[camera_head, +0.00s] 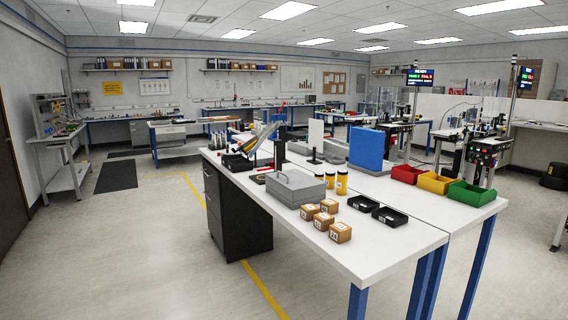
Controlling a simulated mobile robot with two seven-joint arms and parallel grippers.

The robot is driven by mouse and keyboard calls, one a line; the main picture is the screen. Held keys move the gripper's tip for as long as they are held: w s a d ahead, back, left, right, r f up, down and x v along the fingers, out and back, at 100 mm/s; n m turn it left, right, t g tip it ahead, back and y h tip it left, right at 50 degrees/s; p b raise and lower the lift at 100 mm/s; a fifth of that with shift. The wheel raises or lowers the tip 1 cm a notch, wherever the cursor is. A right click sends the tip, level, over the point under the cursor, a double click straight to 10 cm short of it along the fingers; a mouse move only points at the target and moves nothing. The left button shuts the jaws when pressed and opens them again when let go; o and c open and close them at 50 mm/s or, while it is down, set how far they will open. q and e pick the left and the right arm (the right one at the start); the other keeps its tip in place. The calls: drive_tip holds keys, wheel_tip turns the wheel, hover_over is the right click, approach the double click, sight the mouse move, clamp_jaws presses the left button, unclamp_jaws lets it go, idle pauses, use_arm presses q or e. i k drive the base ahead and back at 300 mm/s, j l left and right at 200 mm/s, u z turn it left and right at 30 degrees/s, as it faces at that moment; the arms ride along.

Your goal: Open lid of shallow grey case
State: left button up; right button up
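The shallow grey case (295,188) sits on the near white workbench, left of the bench's middle. Neither of my grippers shows in the head view, so nothing of mine is seen near the case.
Red (408,174), yellow (440,182) and green bins (471,194) line the right. The floor at left is clear.

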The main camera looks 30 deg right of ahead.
sight(295, 185)
drive_tip(key=i+z, duration=0.15)
drive_tip(key=z, duration=1.15)
drive_tip(key=i+j+z, duration=0.3)
drive_tip(key=z, duration=0.15)
drive_tip(key=i+j+z, duration=0.75)
drive_tip(key=j+z, duration=0.15)
drive_tip(key=j, duration=0.15)
